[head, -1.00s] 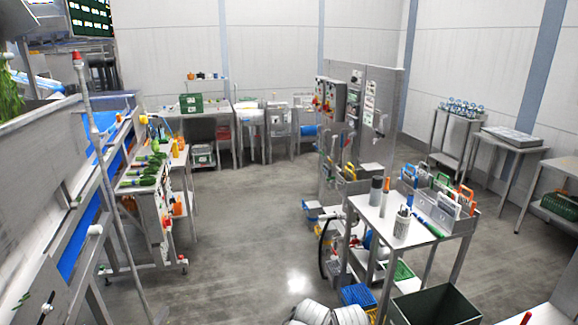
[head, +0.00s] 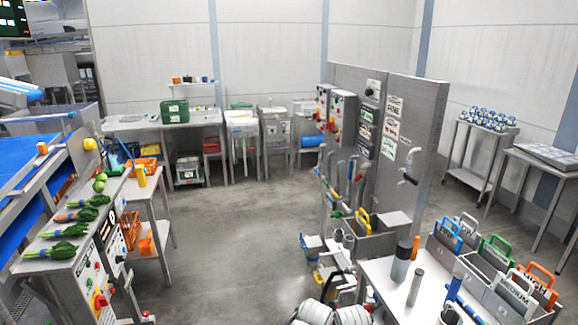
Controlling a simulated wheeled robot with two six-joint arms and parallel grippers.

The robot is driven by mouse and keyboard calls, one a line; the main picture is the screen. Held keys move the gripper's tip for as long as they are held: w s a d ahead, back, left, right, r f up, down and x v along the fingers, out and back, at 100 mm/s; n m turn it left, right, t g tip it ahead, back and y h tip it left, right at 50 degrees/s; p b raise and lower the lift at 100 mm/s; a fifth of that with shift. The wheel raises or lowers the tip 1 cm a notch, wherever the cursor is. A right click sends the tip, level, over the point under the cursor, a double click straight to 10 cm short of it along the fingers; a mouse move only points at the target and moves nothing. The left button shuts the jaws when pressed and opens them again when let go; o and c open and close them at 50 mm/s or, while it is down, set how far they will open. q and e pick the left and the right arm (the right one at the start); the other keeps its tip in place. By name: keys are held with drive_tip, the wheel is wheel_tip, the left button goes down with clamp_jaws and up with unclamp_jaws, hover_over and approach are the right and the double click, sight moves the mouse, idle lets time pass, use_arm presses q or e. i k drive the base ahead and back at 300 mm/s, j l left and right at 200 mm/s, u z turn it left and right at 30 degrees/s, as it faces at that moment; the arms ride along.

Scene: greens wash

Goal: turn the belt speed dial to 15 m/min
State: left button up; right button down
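I cannot tell for sure which control is the belt speed dial, and no 15 m/min mark is readable. A small black knob on a pale plate (head: 373,88) sits high on the grey partition (head: 415,120) right of centre. Grey control boxes (head: 343,112) with red and yellow controls hang at the partition's left end. At the lower left, a sloped control panel (head: 88,270) carries small buttons, dark displays and a red-and-yellow switch (head: 100,301).
A conveyor with a blue belt (head: 35,165) runs along the left. Bunches of greens (head: 50,250) lie on top of the left panel. A steel cart (head: 382,270) with cups and colored-handled holders stands at the lower right. The grey floor (head: 235,240) between them is open.

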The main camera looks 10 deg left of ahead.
sight(118, 259)
drive_tip(key=i+u, duration=0.25)
drive_tip(key=i, duration=0.2)
drive_tip(key=l+u, duration=0.1)
drive_tip(key=u, duration=1.45)
drive_tip(key=i+l, duration=0.45)
drive_tip(key=i+l+u, duration=0.15)
drive_tip(key=i+l, duration=0.75)
drive_tip(key=l, duration=0.3)
drive_tip(key=i+l+u, duration=0.1)
drive_tip(key=i+l, duration=0.35)
drive_tip(key=l, duration=0.1)
